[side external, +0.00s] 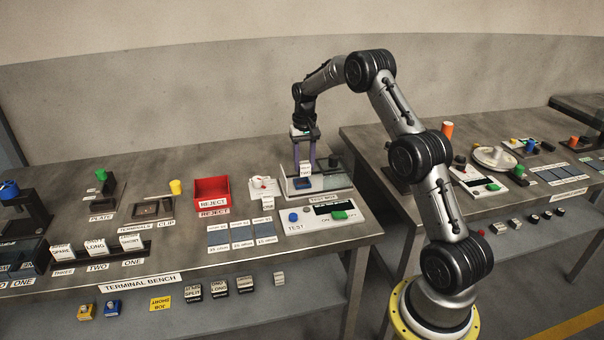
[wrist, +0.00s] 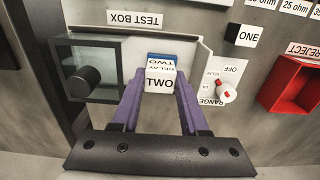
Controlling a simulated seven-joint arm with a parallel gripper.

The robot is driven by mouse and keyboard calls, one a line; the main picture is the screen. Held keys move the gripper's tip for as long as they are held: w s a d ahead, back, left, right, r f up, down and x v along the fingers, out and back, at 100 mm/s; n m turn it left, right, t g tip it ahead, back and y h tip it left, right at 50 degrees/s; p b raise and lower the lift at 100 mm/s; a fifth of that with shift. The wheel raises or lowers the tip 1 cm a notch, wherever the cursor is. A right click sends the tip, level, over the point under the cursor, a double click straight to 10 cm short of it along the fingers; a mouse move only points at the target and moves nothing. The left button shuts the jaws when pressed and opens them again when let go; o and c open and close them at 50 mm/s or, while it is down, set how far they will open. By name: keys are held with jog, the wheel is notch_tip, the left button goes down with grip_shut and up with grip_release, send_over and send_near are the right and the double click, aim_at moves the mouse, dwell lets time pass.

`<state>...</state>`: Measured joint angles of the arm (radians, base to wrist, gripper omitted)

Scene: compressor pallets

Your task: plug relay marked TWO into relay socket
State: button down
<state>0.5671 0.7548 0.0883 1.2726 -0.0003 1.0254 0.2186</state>
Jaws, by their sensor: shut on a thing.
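The relay marked TWO (wrist: 160,82) is a small block with white TWO and RELAY labels and a blue part at its far side in the wrist view. My gripper (wrist: 161,88) has its purple fingers shut on both sides of it. In the side view my gripper (side external: 305,166) points down over the test box (side external: 330,190), with the relay's white label (side external: 306,169) between the fingers. A blue part (side external: 303,183) shows just below. The relay socket is hidden under the relay and fingers. I cannot tell whether the relay is seated or just above it.
A RANGE switch (wrist: 224,92) with a red-tipped knob is close on the right. A block marked ONE (wrist: 244,35) and the red reject bin (wrist: 291,86) lie farther right.

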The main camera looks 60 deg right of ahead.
aim_at(302, 173)
jog(key=shift+w+d+f, duration=0.25)
jog(key=shift+w+f, duration=0.15)
jog(key=shift+f, duration=0.1)
jog(key=shift+w+d+f, duration=0.2)
jog(key=shift+w+f, duration=0.15)
jog(key=shift+f, duration=1.6)
jog(key=shift+f, duration=0.15)
jog(key=shift+c, duration=2.1)
grip_release()
jog(key=shift+f, duration=0.1)
